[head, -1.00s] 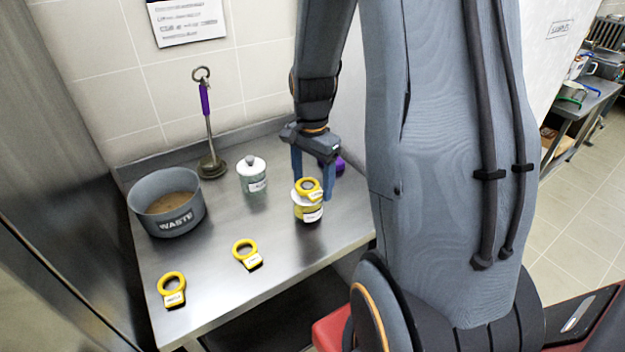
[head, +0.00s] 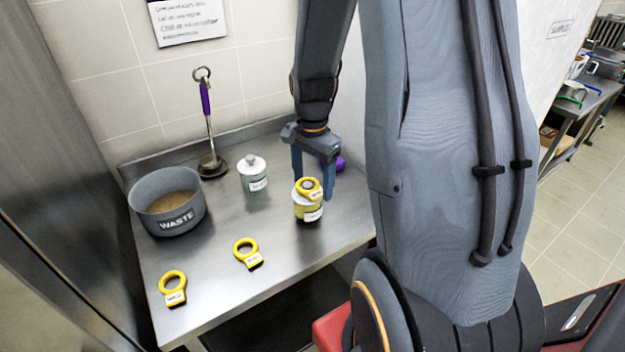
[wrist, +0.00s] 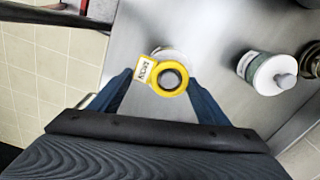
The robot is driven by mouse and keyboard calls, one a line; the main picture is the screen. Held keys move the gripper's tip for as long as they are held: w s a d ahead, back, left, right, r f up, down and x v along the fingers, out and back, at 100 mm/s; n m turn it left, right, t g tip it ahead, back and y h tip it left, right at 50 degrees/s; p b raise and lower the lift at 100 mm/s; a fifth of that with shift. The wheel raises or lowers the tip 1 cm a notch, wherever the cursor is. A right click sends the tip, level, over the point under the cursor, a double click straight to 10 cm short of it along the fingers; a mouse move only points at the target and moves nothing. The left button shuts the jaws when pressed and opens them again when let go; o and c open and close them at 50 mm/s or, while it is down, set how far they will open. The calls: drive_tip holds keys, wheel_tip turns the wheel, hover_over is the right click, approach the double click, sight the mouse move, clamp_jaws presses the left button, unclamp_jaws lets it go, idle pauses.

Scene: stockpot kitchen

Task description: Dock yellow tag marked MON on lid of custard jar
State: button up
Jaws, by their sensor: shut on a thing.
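The yellow tag (head: 303,187) is a ring with a white label tab, and its lettering in the wrist view (wrist: 145,71) looks like MON. My gripper (head: 313,188) is shut on the tag, with one blue finger at each end of it. The fingers also flank the tag in the wrist view (wrist: 162,80). The tag lies flat at the top of a jar with yellow contents (head: 302,211) and a pale lid, mostly hidden under the tag. I cannot tell whether the tag rests fully on the lid. The jar stands upright; its label is too small to read.
Two other yellow tags (head: 245,251) (head: 173,287) lie on the steel counter (head: 215,285) at the front. A grey WASTE pot (head: 170,220), a ladle with a purple handle (head: 206,120) and a white-lidded greenish jar (head: 253,176) stand left of my gripper. A purple object (head: 340,163) is behind it.

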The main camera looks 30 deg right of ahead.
sight(312, 189)
drive_tip(key=shift+f+b, duration=0.35)
drive_tip(key=shift+f, duration=0.25)
drive_tip(key=o, duration=0.8)
drive_tip(key=shift+r+p, duration=2.35)
drive_tip(key=shift+r, duration=0.55)
drive_tip(key=shift+r+p, duration=0.6)
drive_tip(key=shift+r, duration=2)
